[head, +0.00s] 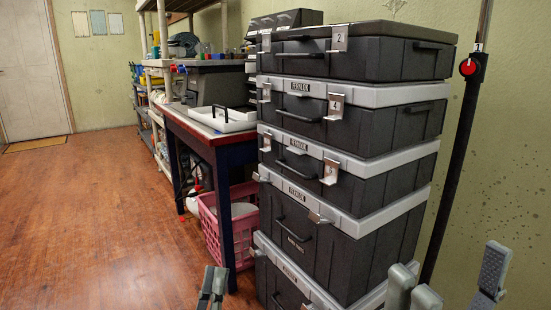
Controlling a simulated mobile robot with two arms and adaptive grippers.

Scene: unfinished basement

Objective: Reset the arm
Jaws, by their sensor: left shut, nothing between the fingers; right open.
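My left gripper (213,285) shows at the bottom edge of the head view, left of the toolbox stack. Its fingers are together with nothing between them. My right gripper (450,284) is at the bottom right, in front of the stack's right side and the wall. Its fingers are spread wide apart and hold nothing. Most of both arms is out of the frame.
A tall stack of dark grey toolboxes (345,190) stands close ahead. A black pole (455,165) with a red knob is right of it. A workbench (190,130) with a pink crate (212,228) below stands behind. The wooden floor (85,225) at left is clear.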

